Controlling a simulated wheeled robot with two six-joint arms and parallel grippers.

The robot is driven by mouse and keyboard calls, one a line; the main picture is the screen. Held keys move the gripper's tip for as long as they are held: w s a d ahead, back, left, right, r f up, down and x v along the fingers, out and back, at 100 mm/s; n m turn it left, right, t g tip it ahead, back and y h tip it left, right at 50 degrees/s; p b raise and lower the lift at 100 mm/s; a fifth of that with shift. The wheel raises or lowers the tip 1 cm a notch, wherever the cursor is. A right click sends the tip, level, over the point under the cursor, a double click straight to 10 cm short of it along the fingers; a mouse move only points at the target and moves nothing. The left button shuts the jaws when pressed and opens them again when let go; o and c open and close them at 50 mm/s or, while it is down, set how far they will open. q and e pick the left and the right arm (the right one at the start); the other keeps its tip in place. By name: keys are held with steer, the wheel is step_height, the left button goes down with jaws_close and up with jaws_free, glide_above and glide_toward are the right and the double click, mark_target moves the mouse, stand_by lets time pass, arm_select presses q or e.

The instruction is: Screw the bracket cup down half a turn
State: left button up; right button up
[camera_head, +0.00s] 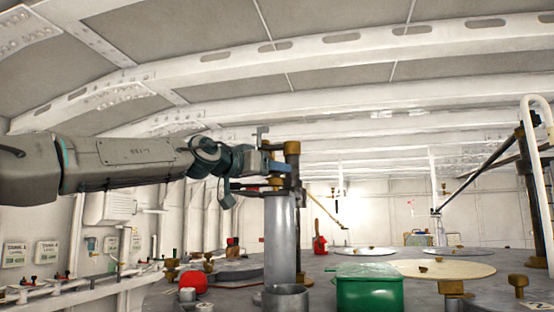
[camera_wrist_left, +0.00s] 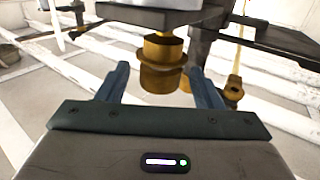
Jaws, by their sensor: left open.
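In the left wrist view, the brass bracket cup (camera_wrist_left: 162,66) is a stepped round piece attached to a short brass stem below a pale block. It shows between the two blue fingers of my left gripper (camera_wrist_left: 162,78), which are spread apart with a gap visible on each side. In the head view, my left gripper (camera_head: 281,166) reaches in from the left, level, beside a dark post with brass parts (camera_head: 292,148) above a grey column. I cannot tell from there how deep the cup sits between the fingers. My right gripper does not show.
The grey column (camera_head: 280,235) stands on the deck under my left gripper. Dark bracket arms (camera_wrist_left: 270,35) lie close to the right finger in the left wrist view.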

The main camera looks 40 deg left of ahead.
arm_select(q)
steer(key=shift+w+p, duration=0.5)
steer(key=shift+w, duration=0.4)
steer(key=c, duration=1)
steer(key=shift+o, duration=0.2)
steer(key=shift+r+p, duration=0.2)
steer(key=shift+p, duration=0.3)
steer(key=m+h+p, duration=0.2)
steer(key=h+p, duration=0.1)
steer(key=p, duration=0.4)
steer(key=m+g+h+p, duration=0.1)
steer(key=m+h+p, duration=0.1)
steer(key=p, duration=0.5)
steer(key=shift+w+r+h+p, duration=0.1)
steer(key=shift+r+h+p, duration=0.05)
steer(key=shift+h+p, duration=0.3)
steer(key=m+g+h+p, duration=0.1)
steer(key=h, duration=0.1)
steer(key=shift+m+g+h, duration=0.35)
steer(key=shift+m+g, duration=0.05)
steer(key=m+g+h, duration=0.2)
steer(key=h, duration=0.1)
steer(key=shift+f, duration=0.3)
steer(key=shift+r+m+g+h, duration=0.1)
steer(key=shift+m+g+h, duration=1.1)
steer(key=shift+m+g, duration=0.3)
steer(key=shift+g, duration=0.3)
